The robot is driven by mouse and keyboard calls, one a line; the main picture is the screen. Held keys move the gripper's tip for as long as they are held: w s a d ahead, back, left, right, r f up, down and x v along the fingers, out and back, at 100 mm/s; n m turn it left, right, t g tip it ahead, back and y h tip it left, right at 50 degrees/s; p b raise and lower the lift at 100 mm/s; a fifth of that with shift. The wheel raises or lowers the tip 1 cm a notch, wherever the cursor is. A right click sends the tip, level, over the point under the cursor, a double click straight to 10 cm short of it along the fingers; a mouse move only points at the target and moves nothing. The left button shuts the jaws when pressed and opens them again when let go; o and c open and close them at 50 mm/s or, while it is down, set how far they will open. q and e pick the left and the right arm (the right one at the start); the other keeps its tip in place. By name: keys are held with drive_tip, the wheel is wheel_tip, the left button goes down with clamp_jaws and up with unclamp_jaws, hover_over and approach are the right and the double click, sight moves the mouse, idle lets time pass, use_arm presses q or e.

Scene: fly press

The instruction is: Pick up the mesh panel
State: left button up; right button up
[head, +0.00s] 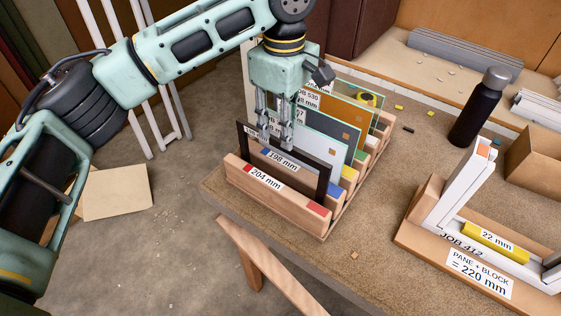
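A dark-framed panel (322,177), which looks like the mesh panel, stands upright near the front of the wooden rack (238,178). Its lower part is hidden by the rack's front board. My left gripper (276,138) points down into the rack from above. Its two fingers are apart, with their tips close to the dark panel's top edge. The tips are partly hidden, and I cannot tell whether they touch the panel. Behind stand a pale clear panel (341,149) and an orange-brown panel (351,130). My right gripper is not in view.
Labels on the rack read 204 mm and 198 mm. A dark bottle (477,110) stands at the right. A wooden fixture with a yellow 22 mm block (494,242) lies at the lower right. The bench between rack and fixture is mostly clear.

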sight(280, 148)
use_arm(q)
drive_tip(key=f, duration=0.1)
drive_tip(key=f+p, duration=0.1)
drive_tip(key=f, duration=0.1)
drive_tip(key=shift+s+a+p, duration=0.25)
drive_tip(key=shift+a+p, duration=0.05)
drive_tip(key=shift+p, duration=0.05)
drive_tip(key=shift+w+f, duration=0.2)
drive_tip(key=shift+f, duration=0.4)
drive_tip(key=shift+w+f, duration=0.15)
drive_tip(key=shift+f, duration=0.75)
drive_tip(key=shift+s, duration=0.1)
drive_tip(key=shift+c, duration=1.3)
clamp_jaws()
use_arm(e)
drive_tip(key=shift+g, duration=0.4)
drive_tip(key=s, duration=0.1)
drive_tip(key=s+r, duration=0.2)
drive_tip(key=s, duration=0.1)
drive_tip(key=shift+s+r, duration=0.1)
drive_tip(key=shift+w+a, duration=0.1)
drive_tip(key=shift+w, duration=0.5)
